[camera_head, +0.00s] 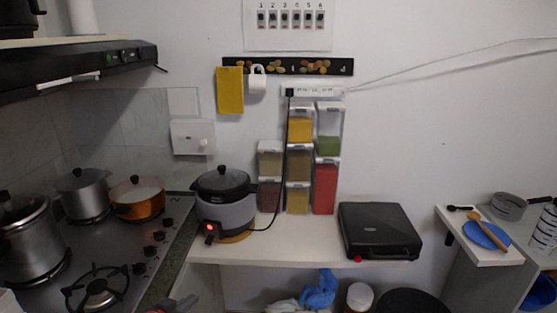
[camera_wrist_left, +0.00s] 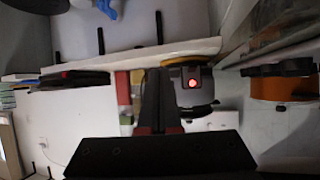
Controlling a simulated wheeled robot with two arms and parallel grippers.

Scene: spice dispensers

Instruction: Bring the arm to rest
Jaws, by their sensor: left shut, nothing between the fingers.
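My left gripper (camera_head: 178,305) shows only as a small dark piece with a bit of red at the bottom edge of the head view, in front of the counter between the stove and the shelf. In the left wrist view, which is turned upside down, its dark fingers (camera_wrist_left: 158,100) are together with nothing between them. They are apart from the rice cooker (camera_head: 225,205), which stands on the white counter (camera_head: 290,245) with its red light on. The cooker also shows in the left wrist view (camera_wrist_left: 190,85). My right gripper is in neither view.
Spice dispensers (camera_head: 299,165) stand stacked against the wall. A black grill (camera_head: 378,230) sits right of them. On the left, the stove (camera_head: 130,245) holds metal pots and an orange pot (camera_head: 138,198). A side shelf (camera_head: 470,250) at right holds a blue plate (camera_head: 486,236).

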